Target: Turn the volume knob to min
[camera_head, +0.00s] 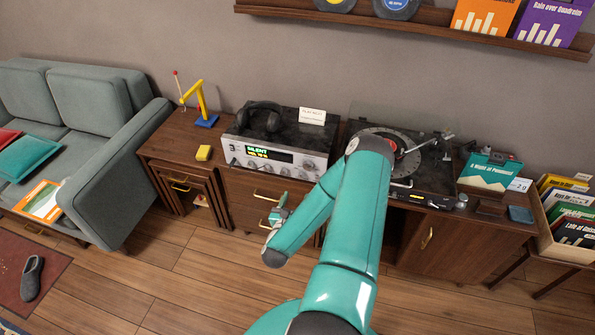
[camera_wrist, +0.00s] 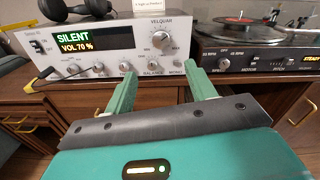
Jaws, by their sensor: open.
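The silver receiver (camera_head: 270,150) stands on the wooden cabinet, and its lit display (camera_wrist: 85,37) reads "SILENT" and "VOL.70 %". A large round silver knob (camera_wrist: 152,39), likely the volume knob, is on the right part of its front panel, under the word "VELQUAR". Small knobs run in a row beneath, one marked "BALANCE". My gripper (camera_wrist: 162,88) is open and empty, its two teal fingers apart, pointing at the panel below the large knob and not visibly touching it. In the head view my gripper (camera_head: 279,212) is low in front of the cabinet drawers, and my forearm partly hides it.
Headphones (camera_head: 262,117) and a white card (camera_head: 312,116) are on top of the receiver. A turntable (camera_head: 425,155) stands close to its right. A yellow block (camera_head: 204,153) lies to its left. Drawer handles (camera_head: 268,197) stick out below. The floor in front is clear.

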